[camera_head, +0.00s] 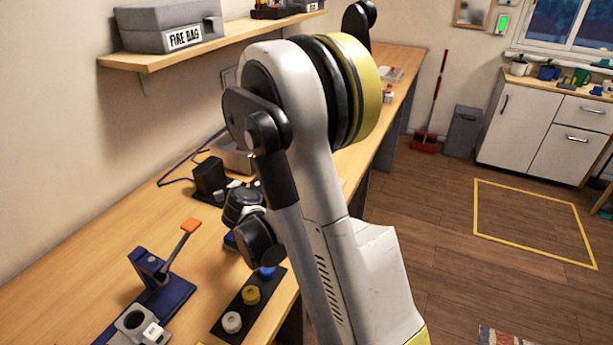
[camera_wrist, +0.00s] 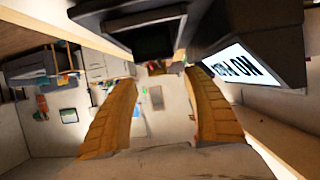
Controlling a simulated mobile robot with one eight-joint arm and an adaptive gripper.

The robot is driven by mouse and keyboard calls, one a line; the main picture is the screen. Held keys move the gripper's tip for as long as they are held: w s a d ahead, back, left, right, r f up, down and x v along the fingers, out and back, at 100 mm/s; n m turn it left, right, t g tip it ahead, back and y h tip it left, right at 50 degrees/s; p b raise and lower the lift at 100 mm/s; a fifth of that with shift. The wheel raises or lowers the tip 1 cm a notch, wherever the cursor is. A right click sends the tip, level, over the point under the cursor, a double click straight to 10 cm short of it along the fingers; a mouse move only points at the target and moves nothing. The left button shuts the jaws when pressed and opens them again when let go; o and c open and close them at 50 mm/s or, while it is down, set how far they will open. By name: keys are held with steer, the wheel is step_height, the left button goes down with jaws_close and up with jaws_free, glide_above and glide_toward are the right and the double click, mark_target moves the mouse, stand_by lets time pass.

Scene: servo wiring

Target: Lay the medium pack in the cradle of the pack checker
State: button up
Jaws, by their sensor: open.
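My gripper (camera_wrist: 163,95) shows in the wrist view as two tan ribbed fingers, spread apart with nothing held between them. A dark block (camera_wrist: 140,28) is close beyond the fingers at the top of that view. I cannot tell whether either belongs to the pack checker. In the head view my arm covers much of the bench middle, and my fingers are not clearly visible. I cannot identify the medium pack or the cradle in either view.
On the bench (camera_head: 120,265) stand a blue lever press (camera_head: 165,275), a dark strip with coloured round pieces (camera_head: 250,296), a black block (camera_head: 209,175) and a grey device (camera_head: 233,158) by a blue cable. A shelf (camera_head: 135,62) holds a fire bag box (camera_head: 165,27). The bench's left part is clear.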

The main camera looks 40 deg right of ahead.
steer(key=p+v, duration=0.1)
steer(key=v, duration=0.3)
steer(key=shift+a+r, duration=0.2)
steer(key=shift+a, duration=0.05)
steer(key=s+a+r+n+t+y, duration=0.1)
steer(key=s+a+r+n+y, duration=0.2)
steer(key=a, duration=0.9)
steer(key=s+a+r+n+t+y, duration=0.1)
steer(key=s+a+r+n+y, duration=0.2)
steer(key=s+a+n+y, duration=0.6)
steer(key=s+a+n, duration=0.2)
steer(key=s, duration=0.2)
steer(key=shift+s+a+r+t+y, duration=0.2)
steer(key=shift+a+r+t+y, duration=0.1)
steer(key=shift+a+r+y, duration=0.1)
